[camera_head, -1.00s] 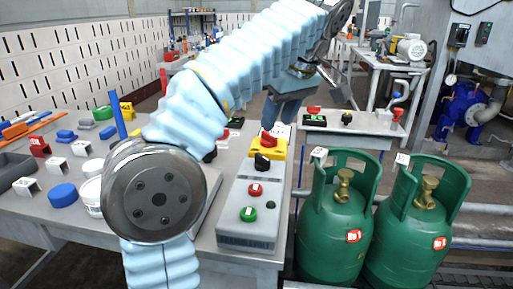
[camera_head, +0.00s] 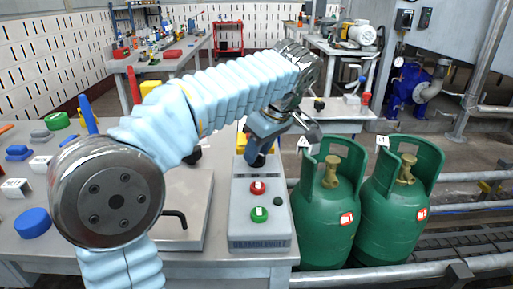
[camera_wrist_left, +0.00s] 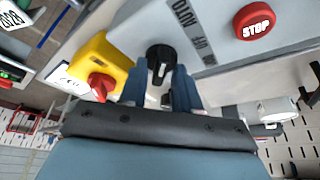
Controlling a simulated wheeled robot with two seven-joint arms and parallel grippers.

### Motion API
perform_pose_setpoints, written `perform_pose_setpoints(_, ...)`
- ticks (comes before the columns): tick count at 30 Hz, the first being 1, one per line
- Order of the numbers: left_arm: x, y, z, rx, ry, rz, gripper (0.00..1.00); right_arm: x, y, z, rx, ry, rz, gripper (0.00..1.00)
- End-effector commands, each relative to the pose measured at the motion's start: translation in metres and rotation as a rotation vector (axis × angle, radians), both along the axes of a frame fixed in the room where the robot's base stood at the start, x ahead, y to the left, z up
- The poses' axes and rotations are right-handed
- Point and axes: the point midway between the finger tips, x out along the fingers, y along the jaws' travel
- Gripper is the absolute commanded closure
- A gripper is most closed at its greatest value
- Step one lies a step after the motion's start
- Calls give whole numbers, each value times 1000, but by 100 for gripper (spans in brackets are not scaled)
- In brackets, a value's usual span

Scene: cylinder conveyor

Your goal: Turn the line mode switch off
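The line mode switch is a black rotary knob (camera_wrist_left: 161,62) with a pale mark, on the grey control box (camera_head: 262,228). The wrist view shows AUTO and OFF lettering beside it, partly cut off or hidden. My left gripper (camera_head: 261,155) points down over the box; its blue fingers (camera_wrist_left: 159,88) stand apart on both sides of the knob in the wrist view. Whether they touch it I cannot tell. In the head view the fingers hide most of the knob. My right gripper is not in view.
A red STOP button (camera_wrist_left: 254,21) and a green button (camera_head: 260,214) sit on the same box. A yellow box (camera_wrist_left: 87,67) with a red knob (camera_wrist_left: 101,86) is close to the left gripper. Green gas cylinders (camera_head: 328,210) stand to the right.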

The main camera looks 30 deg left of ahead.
Motion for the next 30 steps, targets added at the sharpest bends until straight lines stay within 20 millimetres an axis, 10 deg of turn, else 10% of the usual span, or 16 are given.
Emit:
perform_pose_setpoints(6, 0, 0, 0, 0, 0, 0, 100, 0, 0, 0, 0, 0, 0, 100)
perform_pose_setpoints(30, -2, 2, -1, -1, -3, -326, 100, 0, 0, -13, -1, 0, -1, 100)
